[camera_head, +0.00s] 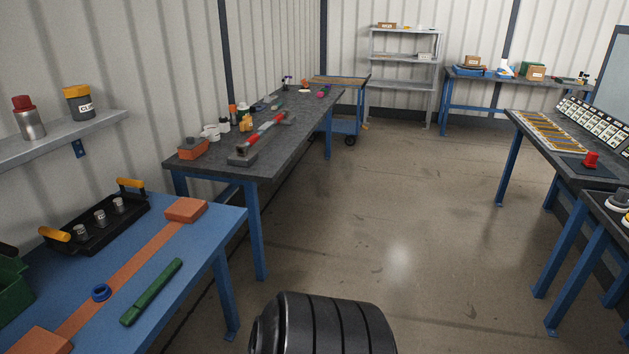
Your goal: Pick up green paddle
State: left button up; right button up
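The green paddle (151,292) lies flat on the blue tabletop (205,238) at the lower left, angled from lower left to upper right. It is a long, narrow dark green bar with nothing on it. It lies to the right of an orange strip (127,273), apart from it. Neither of my grippers shows in the head view.
A shelf (60,138) overhangs the back. A dark workbench (290,145) stands beyond. Floor (430,230) is open at right.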

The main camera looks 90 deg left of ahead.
aim_at(134, 312)
jog(key=j+u, duration=0.4)
jog(key=i+j+u, duration=0.15)
jog(key=j+u, duration=0.25)
